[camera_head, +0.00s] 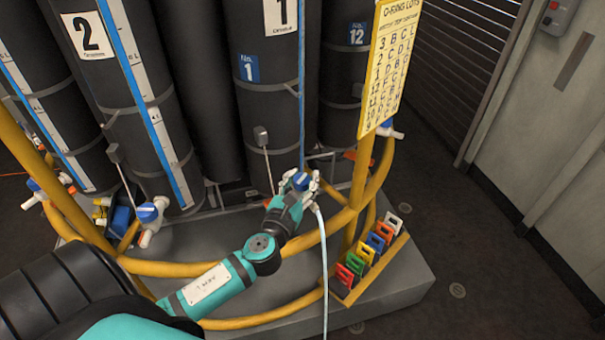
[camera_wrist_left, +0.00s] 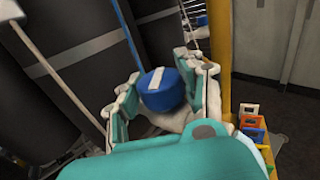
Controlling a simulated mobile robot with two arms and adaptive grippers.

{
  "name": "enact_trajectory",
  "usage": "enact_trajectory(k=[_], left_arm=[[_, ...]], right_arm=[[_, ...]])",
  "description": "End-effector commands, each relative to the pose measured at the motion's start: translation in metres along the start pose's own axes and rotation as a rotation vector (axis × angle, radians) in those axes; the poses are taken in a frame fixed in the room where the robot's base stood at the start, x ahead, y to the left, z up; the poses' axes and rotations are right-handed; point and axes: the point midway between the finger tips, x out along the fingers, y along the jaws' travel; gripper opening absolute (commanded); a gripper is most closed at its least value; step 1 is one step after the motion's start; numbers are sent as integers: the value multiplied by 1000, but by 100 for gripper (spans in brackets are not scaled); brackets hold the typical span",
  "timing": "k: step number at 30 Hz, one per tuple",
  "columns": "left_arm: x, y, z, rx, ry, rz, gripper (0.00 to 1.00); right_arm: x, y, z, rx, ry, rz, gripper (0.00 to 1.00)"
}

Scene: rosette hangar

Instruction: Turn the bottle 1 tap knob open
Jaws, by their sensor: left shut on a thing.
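The bottle 1 tap knob (camera_head: 301,181) is blue with a white bar on top, low at the front of the black bottle 1 (camera_head: 262,110). In the left wrist view the knob (camera_wrist_left: 162,88) sits between the two fingers of my left gripper (camera_wrist_left: 165,95). My left gripper (camera_head: 302,186) is shut on it, with a finger on each side. The white tap body below the knob is mostly hidden by the gripper. My right gripper is not in view.
A yellow rail (camera_head: 235,268) curves around the bottles in front of the tap. A rack of coloured tags (camera_head: 366,262) stands to the right. Bottle 2's tap (camera_head: 150,214) is at left. A pale hose (camera_head: 323,265) hangs beside my gripper. Open floor lies at right.

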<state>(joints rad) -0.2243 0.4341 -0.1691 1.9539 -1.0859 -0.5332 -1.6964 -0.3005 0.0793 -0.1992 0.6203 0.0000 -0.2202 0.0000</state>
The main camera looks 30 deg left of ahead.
Motion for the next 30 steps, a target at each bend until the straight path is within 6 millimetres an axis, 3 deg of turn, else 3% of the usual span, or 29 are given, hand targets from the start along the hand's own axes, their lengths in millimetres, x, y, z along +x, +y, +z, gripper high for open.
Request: enact_trajectory(k=[9, 30], left_arm=[[0, -3, 1, -7, 1, 302, 6], [0, -2, -1, -3, 1, 868, 6]], right_arm=[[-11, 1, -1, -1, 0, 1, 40], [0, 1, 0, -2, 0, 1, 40]])
